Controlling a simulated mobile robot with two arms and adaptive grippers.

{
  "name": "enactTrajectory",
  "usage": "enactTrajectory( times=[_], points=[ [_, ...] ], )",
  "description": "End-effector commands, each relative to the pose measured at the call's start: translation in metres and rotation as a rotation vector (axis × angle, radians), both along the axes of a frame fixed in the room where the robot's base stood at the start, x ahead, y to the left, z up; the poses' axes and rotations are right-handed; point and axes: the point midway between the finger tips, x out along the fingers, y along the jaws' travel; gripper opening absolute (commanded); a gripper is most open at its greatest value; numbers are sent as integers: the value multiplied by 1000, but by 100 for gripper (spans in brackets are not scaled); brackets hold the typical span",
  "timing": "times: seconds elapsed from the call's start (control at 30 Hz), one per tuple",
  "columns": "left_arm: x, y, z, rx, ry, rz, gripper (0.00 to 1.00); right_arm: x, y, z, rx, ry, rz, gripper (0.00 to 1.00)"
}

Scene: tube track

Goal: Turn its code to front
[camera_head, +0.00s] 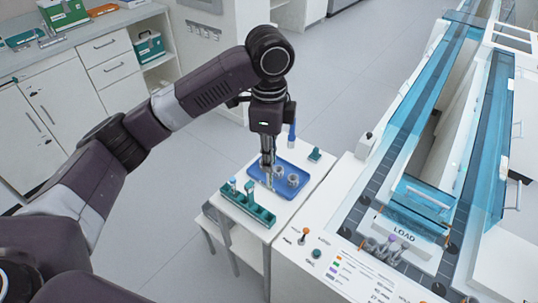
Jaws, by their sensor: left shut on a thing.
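My left gripper (267,160) points straight down over the blue tray (256,172) on the small white table. It is shut on a thin upright thing that looks like a tube; the fingers mostly hide it, and no code can be made out on it. Two small grey round holders (293,180) sit in the tray, just right of the gripper. A green rack (262,215) in front of the tray holds upright tubes, one with a light blue cap (233,180) and one with a dark cap (250,185). My right gripper is not in view.
A small green block (314,155) lies at the table's back right corner. The track with blue clear covers (423,195) runs along the right. Several grey holders (385,247) stand by the LOAD sign (404,231). Cabinets (110,60) stand at left; the floor between is clear.

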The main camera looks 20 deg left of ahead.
Motion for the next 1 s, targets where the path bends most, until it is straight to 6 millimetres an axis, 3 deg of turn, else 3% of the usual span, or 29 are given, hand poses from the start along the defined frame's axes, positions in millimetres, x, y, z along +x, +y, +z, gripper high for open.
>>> enactTrajectory(
  times=[1.0],
  points=[
    [0,0,-42,1,0,1,0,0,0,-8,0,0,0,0]
  ],
)
